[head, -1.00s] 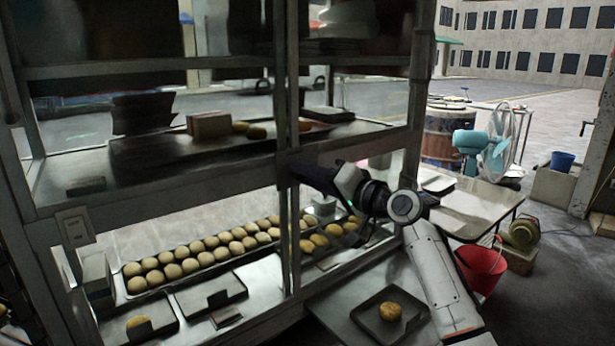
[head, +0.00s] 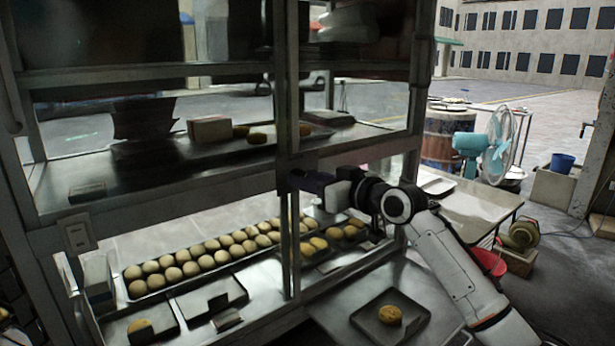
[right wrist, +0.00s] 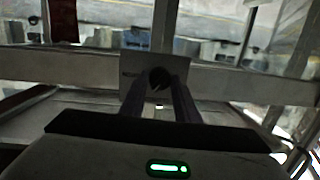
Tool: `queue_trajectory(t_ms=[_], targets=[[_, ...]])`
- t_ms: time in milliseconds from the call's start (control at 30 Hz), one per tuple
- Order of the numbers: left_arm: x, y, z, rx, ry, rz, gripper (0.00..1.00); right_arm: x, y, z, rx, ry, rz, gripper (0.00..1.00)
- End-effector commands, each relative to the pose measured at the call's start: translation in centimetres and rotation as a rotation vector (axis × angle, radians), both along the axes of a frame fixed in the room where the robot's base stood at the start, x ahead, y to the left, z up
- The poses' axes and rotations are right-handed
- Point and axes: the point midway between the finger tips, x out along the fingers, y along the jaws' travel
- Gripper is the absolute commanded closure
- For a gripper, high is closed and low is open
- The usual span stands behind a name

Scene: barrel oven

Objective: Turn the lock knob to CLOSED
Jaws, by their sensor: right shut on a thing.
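The lock knob (right wrist: 158,77) is a small dark round piece on a grey plate (right wrist: 178,65) on the cabinet's cross rail, seen in the right wrist view. My right gripper (right wrist: 160,92) is shut on it, with one finger on each side. In the head view my right gripper (head: 290,182) reaches the middle post of the cabinet (head: 284,230) from the right and hides the knob there. I cannot read any mark that tells which way the knob is turned. My left gripper is not in view.
Behind the cabinet frame are a tray of pale buns (head: 200,262) and an upper shelf (head: 150,165). Below my right arm a dark tray (head: 362,318) with one bun lies on a metal table. A red bucket (head: 492,264) and a blue fan (head: 490,145) stand to the right.

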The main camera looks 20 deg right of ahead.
Motion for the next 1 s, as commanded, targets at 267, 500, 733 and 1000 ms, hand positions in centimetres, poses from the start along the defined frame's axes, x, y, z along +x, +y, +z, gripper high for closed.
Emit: queue_trajectory(t_ms=[267,500,733,1000], targets=[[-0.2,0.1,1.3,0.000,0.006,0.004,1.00,-0.1,0.1,0.3,-0.246,-0.083,0.002,0.94],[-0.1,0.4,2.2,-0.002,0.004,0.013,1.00,-0.1,0.2,0.2,-0.421,-0.144,0.002,0.94],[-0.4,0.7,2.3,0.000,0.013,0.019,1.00,-0.1,0.2,0.1,-0.530,-0.183,0.002,0.94],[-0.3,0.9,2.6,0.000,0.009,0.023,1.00,-0.1,0.2,-0.1,-0.587,-0.204,0.002,0.94]])
